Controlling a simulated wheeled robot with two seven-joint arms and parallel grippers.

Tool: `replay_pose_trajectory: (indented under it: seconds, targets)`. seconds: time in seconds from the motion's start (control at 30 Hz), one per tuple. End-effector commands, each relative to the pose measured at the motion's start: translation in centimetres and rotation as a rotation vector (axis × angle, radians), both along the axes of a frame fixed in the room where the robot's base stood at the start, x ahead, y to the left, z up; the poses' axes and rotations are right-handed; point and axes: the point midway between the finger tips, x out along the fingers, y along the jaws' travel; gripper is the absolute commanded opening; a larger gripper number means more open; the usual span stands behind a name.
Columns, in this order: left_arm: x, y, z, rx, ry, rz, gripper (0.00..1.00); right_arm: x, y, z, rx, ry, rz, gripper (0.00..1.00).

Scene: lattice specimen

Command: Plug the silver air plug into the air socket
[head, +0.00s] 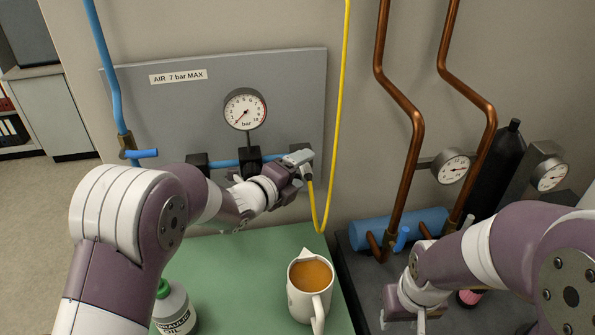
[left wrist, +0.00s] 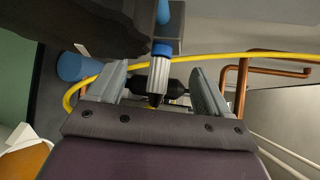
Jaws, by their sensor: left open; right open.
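My left gripper (head: 302,165) is open at the right end of the blue air pipe on the grey panel. In the left wrist view its two fingers (left wrist: 158,82) stand apart on both sides of the silver air plug (left wrist: 159,76), with gaps showing. The plug's end lines up with and appears to meet a blue collar (left wrist: 162,49) under the dark socket block; I cannot tell how deeply it sits. In the head view my gripper mostly hides plug and socket. My right gripper (head: 403,318) is open, low at the right, partly cut off by the frame edge.
The yellow hose (head: 335,130) hangs in a loop beside my left gripper. Copper pipes (head: 401,95) and a black cylinder (head: 495,170) are at the right.

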Motion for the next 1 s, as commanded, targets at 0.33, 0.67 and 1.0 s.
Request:
replay_pose_trajectory:
  seconds: [0.33, 0.67, 1.0]
  targets:
    - [-0.4, 0.3, 0.1, 0.0, 0.0, 0.0, 0.79, 0.0, 0.0, -0.1, 0.0, 0.0, 0.0, 0.43]
    - [-2.9, 2.2, 0.8, 0.0, 0.0, 0.001, 0.79, 0.0, 0.0, -0.3, 0.0, 0.0, 0.0, 0.43]
    - [-4.0, 2.9, 1.0, 0.001, 0.001, -0.001, 0.79, 0.0, 0.0, -0.4, 0.0, 0.0, 0.0, 0.43]
